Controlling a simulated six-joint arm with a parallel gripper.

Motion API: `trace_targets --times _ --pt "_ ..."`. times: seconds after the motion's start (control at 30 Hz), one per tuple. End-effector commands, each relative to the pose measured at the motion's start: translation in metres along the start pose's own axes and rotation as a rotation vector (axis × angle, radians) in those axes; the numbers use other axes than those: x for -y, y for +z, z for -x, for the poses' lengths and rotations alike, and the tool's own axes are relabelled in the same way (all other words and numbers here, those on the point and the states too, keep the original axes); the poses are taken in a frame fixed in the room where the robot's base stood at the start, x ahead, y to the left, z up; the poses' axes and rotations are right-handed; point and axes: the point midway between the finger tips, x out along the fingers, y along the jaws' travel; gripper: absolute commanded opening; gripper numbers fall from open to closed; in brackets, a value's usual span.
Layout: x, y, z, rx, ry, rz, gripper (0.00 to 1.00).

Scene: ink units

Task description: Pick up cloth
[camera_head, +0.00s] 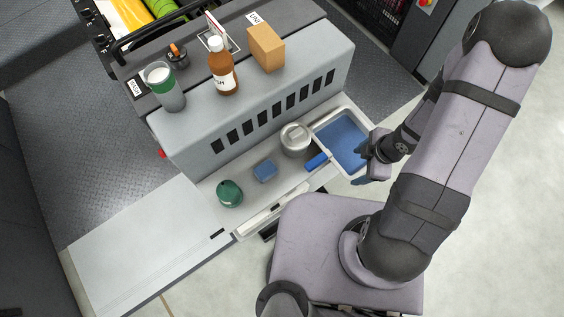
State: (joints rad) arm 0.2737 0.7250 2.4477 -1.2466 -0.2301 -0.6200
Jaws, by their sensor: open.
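The cloth is in full view.
The metal canister (295,139) stands right of the cloth. The white-rimmed tray (318,127) is beyond it, with a blue-ended tool (316,161) beside it. The green object (230,193) is at the left. The grey machine housing (190,148) rises behind, bearing a brown bottle (222,72).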

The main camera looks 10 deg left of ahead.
Motion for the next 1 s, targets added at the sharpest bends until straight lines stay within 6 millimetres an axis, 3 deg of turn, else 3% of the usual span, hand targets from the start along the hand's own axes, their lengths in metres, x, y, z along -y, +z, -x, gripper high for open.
trace_targets --times 0.23,0.5,0.6,0.7,1.0 --pt "0.060 -0.070 -0.012 -0.363 -0.071 0.198 0.68" --pt "0.111 -0.145 -0.014 -0.781 -0.060 0.114 0.68" --pt "0.114 -0.167 -0.024 -0.937 -0.008 -0.017 0.68" --pt "0.105 -0.176 -0.037 -1.042 0.071 -0.158 0.68" --pt "0.083 -0.174 -0.055 -1.132 0.212 -0.361 0.68"
